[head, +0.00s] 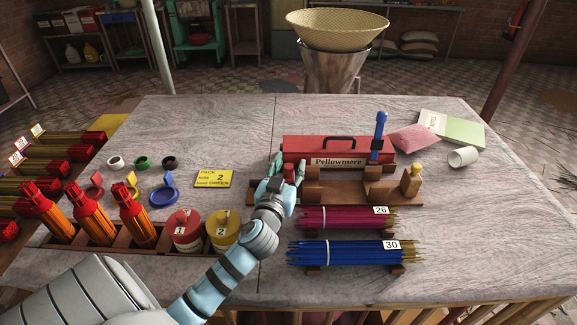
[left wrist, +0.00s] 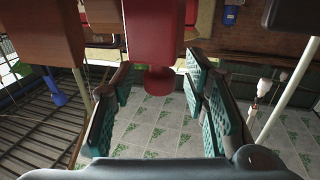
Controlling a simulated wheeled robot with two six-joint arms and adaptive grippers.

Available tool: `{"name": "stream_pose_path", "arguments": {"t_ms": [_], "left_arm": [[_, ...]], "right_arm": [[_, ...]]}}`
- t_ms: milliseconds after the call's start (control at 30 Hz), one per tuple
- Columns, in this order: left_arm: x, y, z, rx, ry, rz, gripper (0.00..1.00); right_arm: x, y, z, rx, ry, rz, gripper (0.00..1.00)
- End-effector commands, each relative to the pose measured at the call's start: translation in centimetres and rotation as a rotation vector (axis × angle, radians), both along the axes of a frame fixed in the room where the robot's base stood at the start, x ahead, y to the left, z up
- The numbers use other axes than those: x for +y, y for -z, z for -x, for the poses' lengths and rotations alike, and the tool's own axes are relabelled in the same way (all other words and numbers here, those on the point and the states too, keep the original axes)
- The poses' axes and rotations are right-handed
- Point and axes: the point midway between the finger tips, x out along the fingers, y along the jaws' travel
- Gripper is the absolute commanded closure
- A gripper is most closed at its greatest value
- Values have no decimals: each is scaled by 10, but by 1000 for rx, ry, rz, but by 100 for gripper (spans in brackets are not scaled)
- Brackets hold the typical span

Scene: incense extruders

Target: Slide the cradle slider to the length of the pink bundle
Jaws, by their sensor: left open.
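The wooden cradle (head: 345,190) lies in front of the red Pellowmere box (head: 300,149). It carries upright wooden blocks, one (head: 376,188) right of the middle, and a yellowish knobbed piece (head: 411,181) near its right end. I cannot tell for sure which piece is the slider. The pink bundle (head: 340,218), tagged 26, lies in front of the cradle. My left gripper (head: 284,183) is open at the cradle's left end, beside a red part (head: 290,172). In the left wrist view, a red knob (left wrist: 158,80) shows between the teal fingers (left wrist: 160,112), with gaps beside it.
A blue bundle (head: 340,253) tagged 30 lies nearest the front. A blue lever (head: 378,135) rises by the red box. A white cup (head: 463,157) lies at right. Red and yellow tins (head: 222,229) and a yellow card (head: 214,179) are left. The table's right front is clear.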

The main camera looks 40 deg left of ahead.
Motion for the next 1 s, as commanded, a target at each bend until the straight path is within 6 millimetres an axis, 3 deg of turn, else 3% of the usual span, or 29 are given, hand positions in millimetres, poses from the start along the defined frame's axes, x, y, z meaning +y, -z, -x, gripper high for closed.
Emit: {"name": "stream_pose_path", "arguments": {"t_ms": [100,367,1000], "left_arm": [[0,0,0,0,0,0,59],[0,0,0,0,0,0,100],[-14,0,-10,0,0,-1,100]], "right_arm": [[-1,0,0,0,0,1,60],[-1,0,0,0,0,1,60],[-1,4,0,0,0,1,60]]}}
